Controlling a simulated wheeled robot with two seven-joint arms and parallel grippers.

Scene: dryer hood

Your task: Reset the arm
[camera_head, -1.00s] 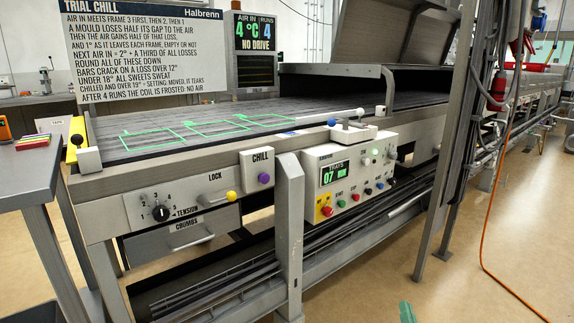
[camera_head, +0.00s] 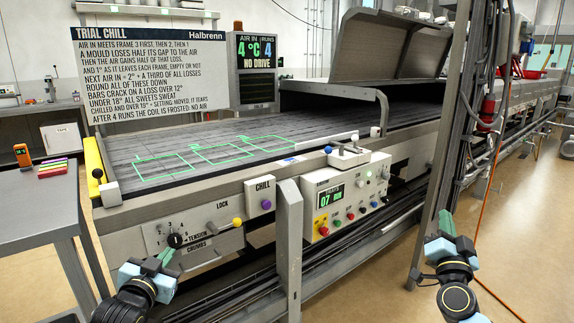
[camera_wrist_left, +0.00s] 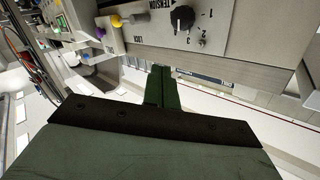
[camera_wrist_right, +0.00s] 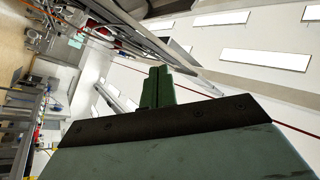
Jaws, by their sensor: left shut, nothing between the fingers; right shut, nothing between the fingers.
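My left gripper (camera_head: 165,257) is at the lower left of the head view, in front of the machine's tension panel, with its green fingers together and empty. In the left wrist view its fingers (camera_wrist_left: 160,88) point toward the panel with the tension knob (camera_wrist_left: 183,18), apparently apart from it. My right gripper (camera_head: 446,224) is at the lower right of the head view, over open floor in front of the machine's post. Its fingers are closed and empty, and they also show in the right wrist view (camera_wrist_right: 157,88).
The conveyor (camera_head: 240,150) carries three green outlined frames. A control box (camera_head: 345,195) and a grey post (camera_head: 290,235) stand at the machine's front. A grey side table (camera_head: 40,205) is at left. An orange cable (camera_head: 482,215) hangs at right.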

